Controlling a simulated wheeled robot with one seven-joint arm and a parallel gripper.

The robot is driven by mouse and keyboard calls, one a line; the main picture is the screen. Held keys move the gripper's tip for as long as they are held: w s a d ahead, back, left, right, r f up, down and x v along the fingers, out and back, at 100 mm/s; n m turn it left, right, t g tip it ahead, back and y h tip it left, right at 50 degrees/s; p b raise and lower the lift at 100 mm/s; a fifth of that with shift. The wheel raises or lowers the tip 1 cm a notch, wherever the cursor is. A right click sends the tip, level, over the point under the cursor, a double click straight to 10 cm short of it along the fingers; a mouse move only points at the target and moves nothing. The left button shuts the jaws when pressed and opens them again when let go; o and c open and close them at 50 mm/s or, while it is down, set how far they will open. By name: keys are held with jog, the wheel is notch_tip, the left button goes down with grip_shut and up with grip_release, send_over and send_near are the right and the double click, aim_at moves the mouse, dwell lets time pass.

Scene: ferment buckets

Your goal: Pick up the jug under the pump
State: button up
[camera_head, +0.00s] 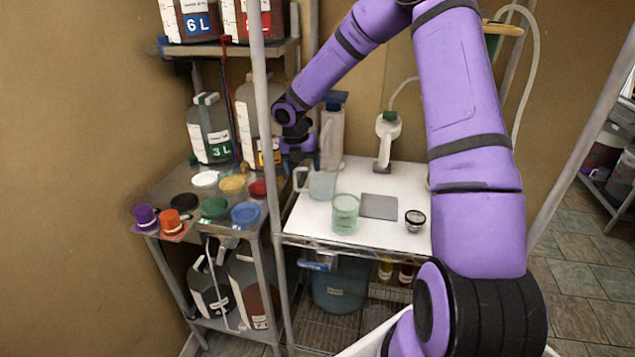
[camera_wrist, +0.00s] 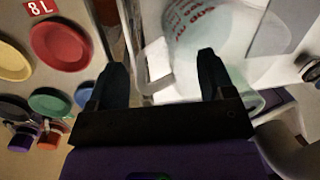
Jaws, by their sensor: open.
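A clear jug (camera_head: 322,186) stands upright on the white tabletop, its handle towards the left, just in front of a tall pale dispenser with a blue top (camera_head: 333,135). In the wrist view the jug (camera_wrist: 205,45) fills the upper middle, with red lettering on its wall. Its pale handle (camera_wrist: 152,68) shows between my fingers. My gripper (camera_wrist: 162,64) is open, with one dark finger either side of the handle's line; I cannot tell whether they touch it. In the head view my gripper (camera_head: 296,160) is just above and left of the jug, fingers hardly visible.
A greenish beaker (camera_head: 345,213), a grey square pad (camera_head: 379,206) and a small dark-rimmed jar (camera_head: 415,220) stand on the white tabletop (camera_head: 310,220).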

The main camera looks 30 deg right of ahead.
jog(key=shift+f, duration=0.15)
grip_shut()
dwell(0.4)
